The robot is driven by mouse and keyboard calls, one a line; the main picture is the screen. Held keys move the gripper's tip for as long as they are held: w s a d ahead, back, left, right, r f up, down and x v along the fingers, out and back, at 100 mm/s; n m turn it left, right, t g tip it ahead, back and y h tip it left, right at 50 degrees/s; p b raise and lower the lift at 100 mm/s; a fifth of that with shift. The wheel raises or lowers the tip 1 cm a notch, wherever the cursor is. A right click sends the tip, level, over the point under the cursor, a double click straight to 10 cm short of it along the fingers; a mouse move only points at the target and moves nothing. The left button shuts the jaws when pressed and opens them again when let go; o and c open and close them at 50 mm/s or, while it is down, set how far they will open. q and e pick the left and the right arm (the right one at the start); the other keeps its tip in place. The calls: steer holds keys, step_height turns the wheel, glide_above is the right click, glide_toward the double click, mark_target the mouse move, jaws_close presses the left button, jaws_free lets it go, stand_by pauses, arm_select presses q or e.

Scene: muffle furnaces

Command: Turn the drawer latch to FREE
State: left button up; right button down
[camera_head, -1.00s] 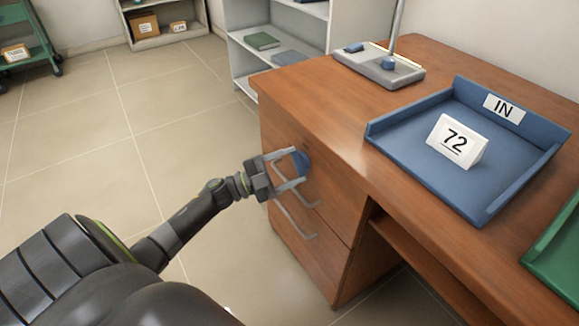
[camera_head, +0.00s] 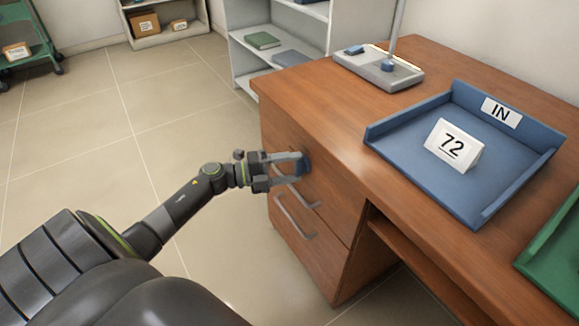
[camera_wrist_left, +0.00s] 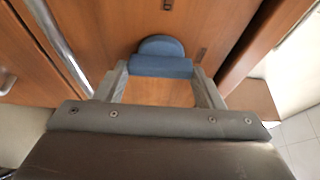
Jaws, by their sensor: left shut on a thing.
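The drawer latch is a blue knob (camera_head: 304,165) on the front of the wooden desk's drawer unit (camera_head: 335,245). In the left wrist view the blue latch (camera_wrist_left: 160,62) shows a rounded back part and a straight bar across the front. My left gripper (camera_head: 301,164) is at the latch, its two fingers on either side of the bar. The fingers also show in the left wrist view (camera_wrist_left: 160,78), at the two ends of the bar, shut on it. My right gripper is not in view.
Metal drawer handles (camera_head: 295,217) stick out just below the latch. On the desktop (camera_head: 330,110) are a blue IN tray (camera_head: 410,150) with a 72 card (camera_head: 453,146), and a lamp base (camera_head: 379,70). Grey shelves (camera_head: 245,60) stand behind.

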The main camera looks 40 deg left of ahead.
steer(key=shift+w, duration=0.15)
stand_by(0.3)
arm_select(q)
steer(key=o, duration=1)
steer(key=v, duration=1.7)
steer(key=shift+s+a+r+p, duration=0.1)
steer(key=shift+s+a+p, duration=0.05)
steer(key=shift+p, duration=0.2)
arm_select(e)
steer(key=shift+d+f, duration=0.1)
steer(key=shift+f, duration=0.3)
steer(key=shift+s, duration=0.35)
